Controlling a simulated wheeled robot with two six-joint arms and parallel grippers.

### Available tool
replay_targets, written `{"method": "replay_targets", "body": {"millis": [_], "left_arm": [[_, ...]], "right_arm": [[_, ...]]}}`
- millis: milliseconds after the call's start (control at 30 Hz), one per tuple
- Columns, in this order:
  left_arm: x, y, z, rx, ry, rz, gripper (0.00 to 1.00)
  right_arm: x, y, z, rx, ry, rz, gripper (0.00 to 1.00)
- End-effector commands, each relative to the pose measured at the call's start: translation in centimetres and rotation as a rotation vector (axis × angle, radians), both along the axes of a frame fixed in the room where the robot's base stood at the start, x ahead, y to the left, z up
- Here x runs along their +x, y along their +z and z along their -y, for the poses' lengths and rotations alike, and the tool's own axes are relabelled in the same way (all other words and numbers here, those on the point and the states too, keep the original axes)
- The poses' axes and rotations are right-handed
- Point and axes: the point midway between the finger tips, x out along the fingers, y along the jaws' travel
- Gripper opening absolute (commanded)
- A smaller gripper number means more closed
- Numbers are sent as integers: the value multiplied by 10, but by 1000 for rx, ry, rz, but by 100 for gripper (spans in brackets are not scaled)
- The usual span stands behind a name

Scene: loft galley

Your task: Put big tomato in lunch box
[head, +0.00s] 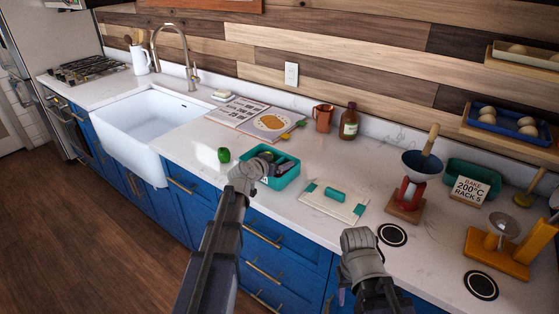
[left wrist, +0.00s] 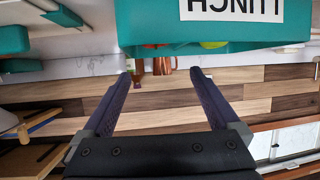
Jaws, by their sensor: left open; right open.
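The lunch box (head: 284,180) is an open teal box on the counter, with a white LUNCH label in the left wrist view (left wrist: 130,28). My left gripper (head: 264,160) is at its left side, partly covering it. In the left wrist view its two fingers (left wrist: 160,85) are apart with nothing between them, below the box's picture edge. Small red and yellow-green patches show at the box's rim; I cannot tell what they are. I cannot make out the big tomato. My right gripper (head: 357,240) is at the counter's front edge, its fingertips hidden, holding nothing visible.
A green vegetable (head: 224,155) lies left of the box. A copper jug (head: 323,117) and brown bottle (head: 349,122) stand behind.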

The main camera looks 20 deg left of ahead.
Motion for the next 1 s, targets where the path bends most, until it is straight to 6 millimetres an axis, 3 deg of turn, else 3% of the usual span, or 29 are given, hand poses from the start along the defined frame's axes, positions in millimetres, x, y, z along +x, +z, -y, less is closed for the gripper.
{"method": "replay_targets", "body": {"millis": [33,100,400,600,1000], "left_arm": [[-17,9,-2,-1,3,0,95],[-32,15,-6,0,2,0,95],[-81,35,-17,0,1,0,95],[-95,40,-21,0,1,0,95],[-97,40,-22,1,0,0,95]], "right_arm": [[0,9,0,0,0,0,50],[0,15,0,0,0,0,50],[0,35,0,0,0,0,50],[0,40,0,0,0,0,50],[0,40,0,0,0,0,50]]}}
